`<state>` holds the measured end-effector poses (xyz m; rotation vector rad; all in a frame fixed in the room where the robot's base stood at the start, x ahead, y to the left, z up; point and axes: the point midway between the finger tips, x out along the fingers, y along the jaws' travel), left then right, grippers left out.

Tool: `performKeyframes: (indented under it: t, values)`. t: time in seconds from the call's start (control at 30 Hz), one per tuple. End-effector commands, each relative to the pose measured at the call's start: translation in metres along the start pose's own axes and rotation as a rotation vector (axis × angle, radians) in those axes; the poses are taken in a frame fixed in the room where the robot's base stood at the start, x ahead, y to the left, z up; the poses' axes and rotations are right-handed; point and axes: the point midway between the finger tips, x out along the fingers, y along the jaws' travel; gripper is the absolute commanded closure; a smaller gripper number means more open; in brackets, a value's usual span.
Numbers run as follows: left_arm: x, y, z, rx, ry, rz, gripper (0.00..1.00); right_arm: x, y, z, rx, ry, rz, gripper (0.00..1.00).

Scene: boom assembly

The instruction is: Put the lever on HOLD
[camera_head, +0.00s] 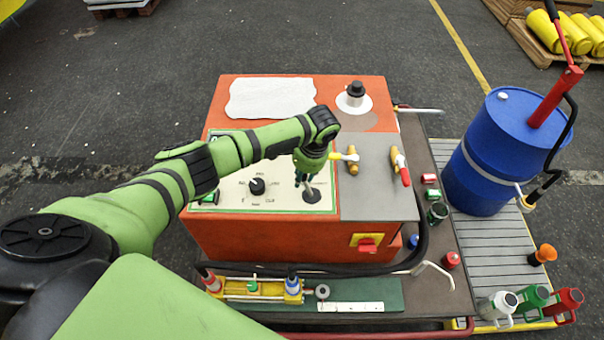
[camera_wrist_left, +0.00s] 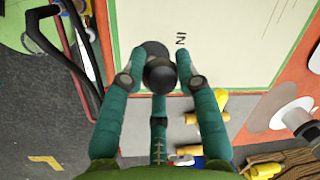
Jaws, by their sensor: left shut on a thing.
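The lever (camera_head: 311,195) stands at the right end of the cream panel (camera_head: 225,209) on top of the orange box. Its round dark base shows in the head view; my gripper hides most of its upper part. In the left wrist view its black ball knob (camera_wrist_left: 160,74) sits between the fingertips. My left gripper (camera_head: 306,178) comes down from above and is shut on the lever's knob; its teal fingers also show in the left wrist view (camera_wrist_left: 160,82). Letters reading "IN" are beside the knob; I cannot read a HOLD mark. My right gripper is not in view.
A black rotary knob (camera_head: 257,186) is on the panel left of the lever. A red switch (camera_head: 367,244) is on the box's front. A blue drum (camera_head: 490,155) stands farther right.

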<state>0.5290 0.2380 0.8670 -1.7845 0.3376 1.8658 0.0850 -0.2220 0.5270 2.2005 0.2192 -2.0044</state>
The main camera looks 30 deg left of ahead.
Motion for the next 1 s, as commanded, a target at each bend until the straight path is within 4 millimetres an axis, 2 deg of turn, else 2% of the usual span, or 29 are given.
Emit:
performKeyframes:
  t: [0.13,0.23,0.57,0.6,0.63,0.67,1.0]
  values:
    - [-0.009,0.012,-0.015,0.006,0.013,0.011,1.00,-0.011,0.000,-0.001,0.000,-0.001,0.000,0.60]
    - [-0.009,0.016,-0.021,0.005,0.013,0.011,1.00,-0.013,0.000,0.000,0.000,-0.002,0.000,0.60]
    - [-0.008,0.017,-0.023,0.006,0.013,0.011,1.00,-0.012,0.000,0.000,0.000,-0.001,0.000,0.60]
    - [-0.008,0.017,-0.023,0.006,0.013,0.011,0.61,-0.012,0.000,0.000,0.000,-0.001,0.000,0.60]
    - [-0.008,0.017,-0.023,0.006,0.012,0.011,0.49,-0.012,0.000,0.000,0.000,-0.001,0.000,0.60]
    - [-0.008,0.017,-0.023,0.006,0.012,0.010,0.45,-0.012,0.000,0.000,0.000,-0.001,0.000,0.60]
    - [-0.009,0.014,-0.021,0.002,0.007,0.004,0.45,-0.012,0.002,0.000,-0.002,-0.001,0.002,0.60]
